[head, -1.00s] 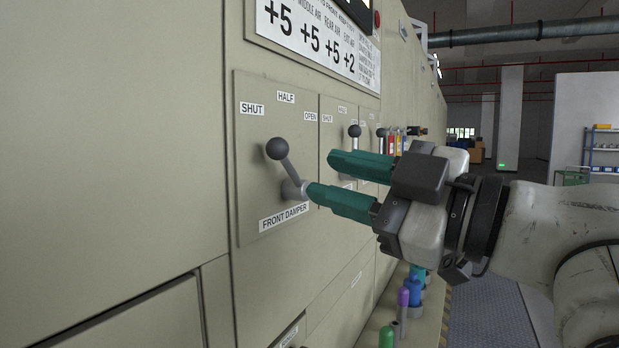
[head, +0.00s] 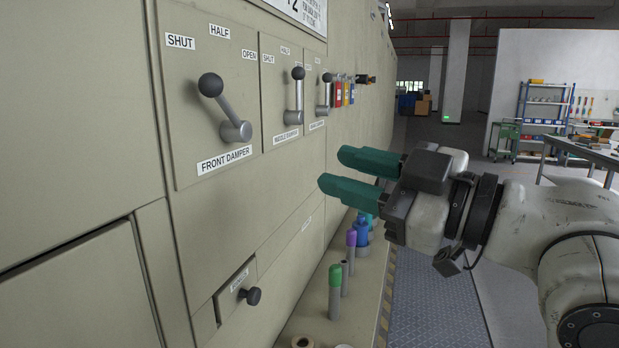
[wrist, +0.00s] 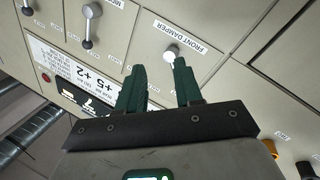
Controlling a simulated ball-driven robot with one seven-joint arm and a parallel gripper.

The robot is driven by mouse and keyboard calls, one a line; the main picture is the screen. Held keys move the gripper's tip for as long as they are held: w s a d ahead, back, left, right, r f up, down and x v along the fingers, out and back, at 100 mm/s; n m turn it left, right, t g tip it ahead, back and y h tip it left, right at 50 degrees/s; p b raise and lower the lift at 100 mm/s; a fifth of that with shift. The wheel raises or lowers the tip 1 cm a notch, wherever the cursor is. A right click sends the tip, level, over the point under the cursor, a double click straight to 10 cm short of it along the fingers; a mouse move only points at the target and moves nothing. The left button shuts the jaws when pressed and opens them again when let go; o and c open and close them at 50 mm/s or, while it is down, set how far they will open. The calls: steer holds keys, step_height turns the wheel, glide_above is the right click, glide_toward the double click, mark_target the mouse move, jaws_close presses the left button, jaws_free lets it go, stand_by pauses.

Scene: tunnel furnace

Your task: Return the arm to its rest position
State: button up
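My gripper (head: 345,172) has teal fingers, held apart with nothing between them. It hangs in the air to the right of the furnace panel, clear of the levers. The front damper lever (head: 224,105) has a dark ball knob and a grey shaft, and leans up and left toward the SHUT label. In the wrist view, my gripper (wrist: 160,80) shows open in front of the panel, and the front damper lever's pivot (wrist: 171,54) shows just beyond the fingertips; its knob is hidden there.
Two more damper levers (head: 297,95) (head: 325,92) stand upright along the furnace wall. A ledge below holds a green-topped rod (head: 334,290) and several coloured items. A black knob (head: 253,296) sticks out low on the wall. Open floor (head: 425,290) lies right of the ledge.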

steer(key=s+d+f+m+h+p, duration=0.1)
steer(key=d+f+m+h, duration=0.25)
steer(key=f, duration=0.75)
steer(key=d+f+m+g+h, duration=0.1)
steer(key=d+f+m+h, duration=0.3)
steer(key=f, duration=0.6)
steer(key=s+d+f+m+h+p, duration=0.1)
steer(key=d+f+m+h, duration=0.3)
steer(key=f, duration=0.7)
steer(key=s+d+f+m+g+h, duration=0.2)
steer(key=s+d+f+m+g, duration=0.1)
steer(key=s+f, duration=0.7)
steer(key=s+d+f+m+g+h+p, duration=0.1)
steer(key=s+d+f+m+g+h, duration=0.1)
steer(key=s+d+f+g, duration=0.4)
steer(key=s+d+f+m, duration=0.1)
steer(key=s+f, duration=0.4)
steer(key=s, duration=0.7)
steer(key=shift+d+f, duration=0.25)
steer(key=shift+d, duration=0.05)
steer(key=shift+w, duration=0.1)
